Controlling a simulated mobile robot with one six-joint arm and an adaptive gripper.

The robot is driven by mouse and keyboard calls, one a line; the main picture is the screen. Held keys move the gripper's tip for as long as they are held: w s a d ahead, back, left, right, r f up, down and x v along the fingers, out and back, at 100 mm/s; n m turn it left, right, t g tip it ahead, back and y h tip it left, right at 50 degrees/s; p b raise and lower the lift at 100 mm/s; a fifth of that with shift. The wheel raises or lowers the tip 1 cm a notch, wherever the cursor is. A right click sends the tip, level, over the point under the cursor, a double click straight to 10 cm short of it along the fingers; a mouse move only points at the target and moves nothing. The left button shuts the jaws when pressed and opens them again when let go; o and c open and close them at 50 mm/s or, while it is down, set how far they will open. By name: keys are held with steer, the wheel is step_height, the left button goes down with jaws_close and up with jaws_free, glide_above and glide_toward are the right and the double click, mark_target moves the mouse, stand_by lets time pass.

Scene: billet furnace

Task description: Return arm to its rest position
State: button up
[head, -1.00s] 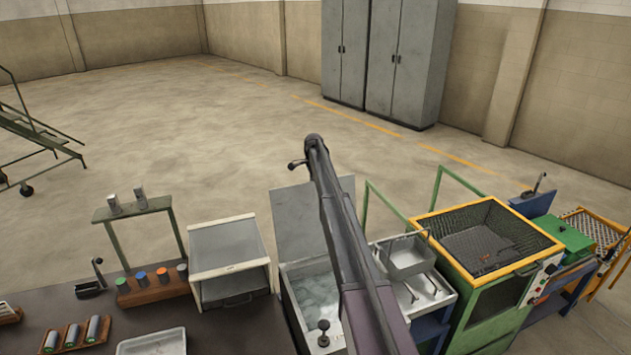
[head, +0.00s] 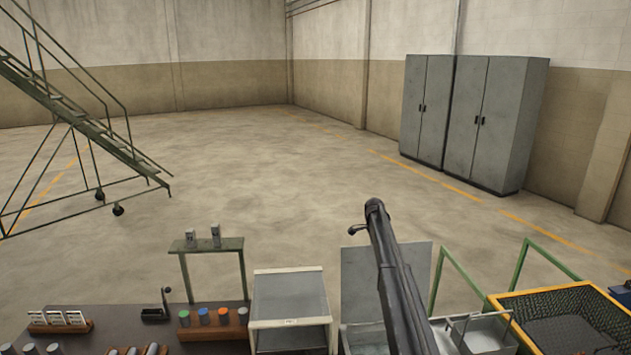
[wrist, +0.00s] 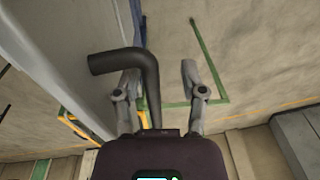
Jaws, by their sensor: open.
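My arm (head: 398,275) rises from the bottom of the head view, with its upper end in front of the open floor. My gripper (wrist: 160,70) shows in the wrist view with its two grey fingers spread apart. I see no workpiece held between them. A black bent tube (wrist: 125,59) crosses beside and over the left finger; I cannot tell what it belongs to. The fingers cannot be made out in the head view.
A workbench (head: 100,320) with a rack of coloured-top cylinders (head: 212,325), a white-framed box (head: 290,300), a raised grey lid (head: 360,280) and a yellow-rimmed mesh basket (head: 560,296) line the front. Grey cabinets (head: 495,120) and a stair (head: 85,115) stand beyond. The floor between is clear.

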steer(key=s+a+f+n+t+h+b, duration=0.1)
steer(key=a+f+n+b, duration=0.1)
steer(key=a, duration=0.7)
steer(key=s+a+f+n+t+b, duration=0.1)
steer(key=a+b, duration=0.1)
steer(key=a, duration=0.7)
steer(key=s+d+f+n+g+b, duration=0.1)
steer(key=s+d+f+n+b, duration=0.2)
steer(key=s, duration=1.5)
steer(key=s+d+f+n+g+y+b, duration=0.1)
steer(key=s+n, duration=0.5)
steer(key=s, duration=1.1)
steer(key=s+d+f+n+y+b, duration=0.1)
steer(key=s+d+f+n+b, duration=0.3)
steer(key=s, duration=1.4)
step_height(320, 180, down, 2)
steer(key=shift+s+d+f+n+g+b, duration=0.1)
steer(key=shift+s+d+n+g+b, duration=0.35)
steer(key=shift+d, duration=0.2)
steer(key=shift+w, duration=0.15)
